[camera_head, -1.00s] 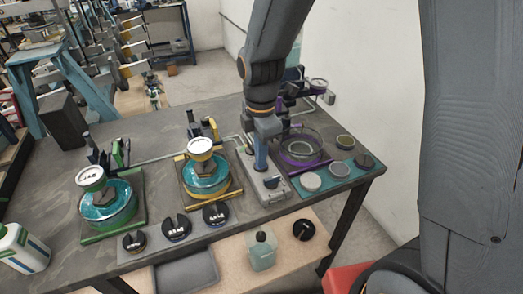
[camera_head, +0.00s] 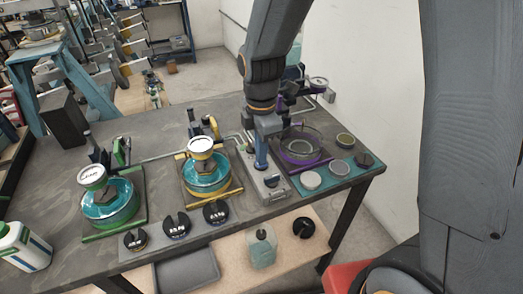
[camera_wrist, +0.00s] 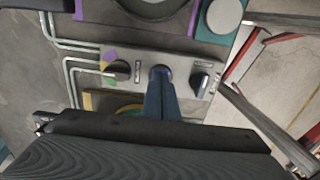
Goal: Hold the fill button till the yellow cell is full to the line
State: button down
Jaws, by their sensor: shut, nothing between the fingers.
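The yellow cell (camera_head: 205,187) is a clear round vessel in a yellow frame, with teal liquid and a white-faced gauge on top. Its line and exact liquid level are too small to read. To its right stands a grey control box (camera_head: 274,192). My gripper (camera_head: 262,164) is shut and points down onto this box. In the wrist view the shut blue fingers (camera_wrist: 160,74) are over the middle of the box, between a dark knob with purple and yellow marks (camera_wrist: 118,70) and another dark knob (camera_wrist: 200,82). The fingers hide the fill button; contact is unclear.
A green-framed cell (camera_head: 110,204) with teal liquid stands at left, and a purple-framed cell (camera_head: 300,148) just right of my gripper. Black weights (camera_head: 177,228) lie in front. Round discs sit on a teal mat (camera_head: 337,167) at right. Pipes run along the tabletop.

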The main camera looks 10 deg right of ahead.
jog(key=r+p, duration=0.3)
jog(key=r, duration=0.1)
jog(key=shift+s+r+p, duration=0.15)
jog(key=shift+s+p, duration=0.05)
jog(key=shift+p, duration=0.1)
notch_tip(320, 180, up, 10)
jog(key=b, duration=0.3)
jog(key=shift+w+f, duration=0.15)
jog(key=shift+f, duration=0.1)
jog(key=s+d+f+m+b, duration=0.1)
jog(key=s+d+f+m, duration=0.1)
jog(key=d+f+m, duration=0.2)
jog(key=s+d+f+m+b, duration=0.1)
jog(key=d+f+m, duration=0.3)
jog(key=m, duration=0.5)
jog(key=s+d+f+m+t+b, duration=0.1)
jog(key=s+d+f+m, duration=0.3)
jog(key=m, duration=0.3)
jog(key=shift+d, duration=0.1)
jog(key=shift+s+d+f+m, duration=0.1)
jog(key=shift+s+d+m, duration=0.15)
jog(key=shift+m, duration=0.35)
